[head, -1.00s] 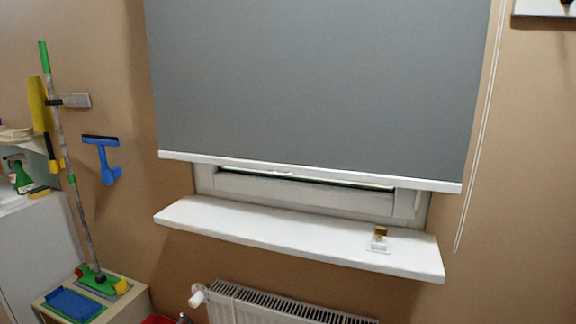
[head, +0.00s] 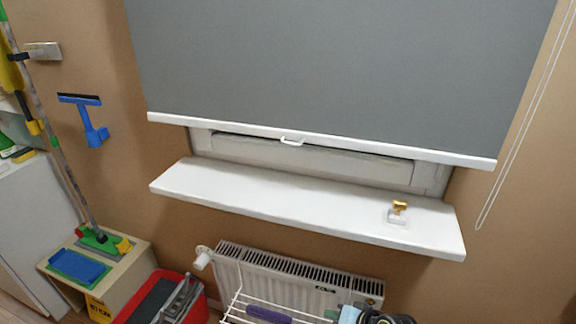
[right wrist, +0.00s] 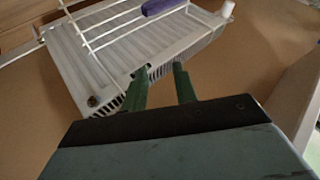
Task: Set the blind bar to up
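The grey roller blind (head: 330,65) hangs over the window, with its white bar (head: 400,151) along the lower edge. The bar sits a little above the sill, leaving a low strip of window frame showing. A small white handle (head: 292,141) is at the middle of the bar. My right gripper (head: 350,307) is at the bottom of the head view, in front of the radiator and well below the bar. In the right wrist view its two green fingers (right wrist: 160,72) stand apart with nothing between them. My left gripper is not in view.
A white sill (head: 300,203) juts out below the blind and carries a small gold-topped item (head: 399,210). Below are a radiator (head: 270,268) and a white wire rack (head: 240,305). A red bucket (head: 145,283) stands left. A cord (head: 520,125) hangs right.

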